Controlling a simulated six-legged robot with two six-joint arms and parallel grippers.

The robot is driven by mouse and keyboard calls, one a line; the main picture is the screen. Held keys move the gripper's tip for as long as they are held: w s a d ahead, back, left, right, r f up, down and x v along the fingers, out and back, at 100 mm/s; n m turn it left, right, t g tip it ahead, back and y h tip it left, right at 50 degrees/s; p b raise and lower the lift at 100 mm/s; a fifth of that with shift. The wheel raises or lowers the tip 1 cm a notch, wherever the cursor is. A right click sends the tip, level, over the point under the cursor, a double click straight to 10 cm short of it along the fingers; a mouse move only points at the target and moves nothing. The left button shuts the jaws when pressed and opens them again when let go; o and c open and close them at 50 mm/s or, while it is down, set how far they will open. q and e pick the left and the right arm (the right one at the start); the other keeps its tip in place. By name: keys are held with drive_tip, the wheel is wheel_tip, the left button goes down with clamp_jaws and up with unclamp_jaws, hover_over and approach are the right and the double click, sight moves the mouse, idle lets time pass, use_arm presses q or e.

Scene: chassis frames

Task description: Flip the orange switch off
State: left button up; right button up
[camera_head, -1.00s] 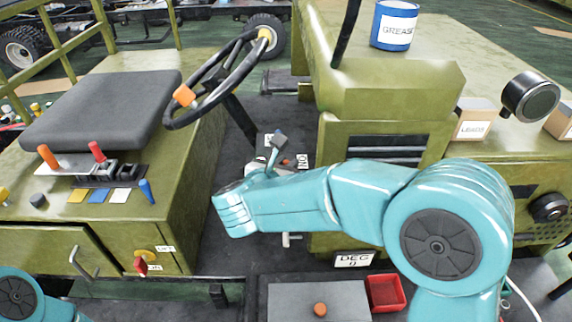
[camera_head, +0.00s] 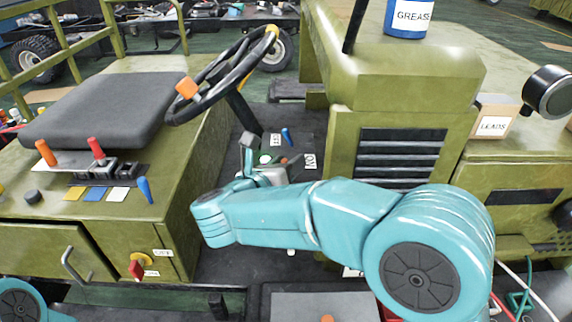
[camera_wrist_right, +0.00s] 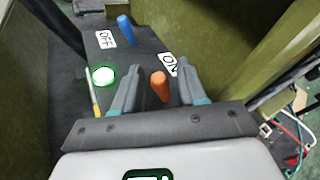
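The orange switch (camera_wrist_right: 160,84) is a short orange lever on the dark cab floor. In the wrist view it stands between the two open fingers of my right gripper (camera_wrist_right: 158,80), with a gap on each side. The ON label (camera_wrist_right: 170,64) is just beyond it, and the OFF label (camera_wrist_right: 105,39) is farther back to the left. In the head view my right gripper (camera_head: 262,160) is low over the floor panel and partly hides the orange switch (camera_head: 284,161). My left gripper is out of view.
A blue lever (camera_wrist_right: 125,30) stands near the OFF label. A white button with a green ring (camera_wrist_right: 103,76) is left of the gripper. The steering wheel (camera_head: 222,80) overhangs from the left, and the green cowl (camera_head: 345,120) rises to the right.

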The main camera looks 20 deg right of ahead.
drive_tip(key=b+v, duration=0.4)
drive_tip(key=v, duration=1.2)
drive_tip(key=shift+s+a, duration=0.15)
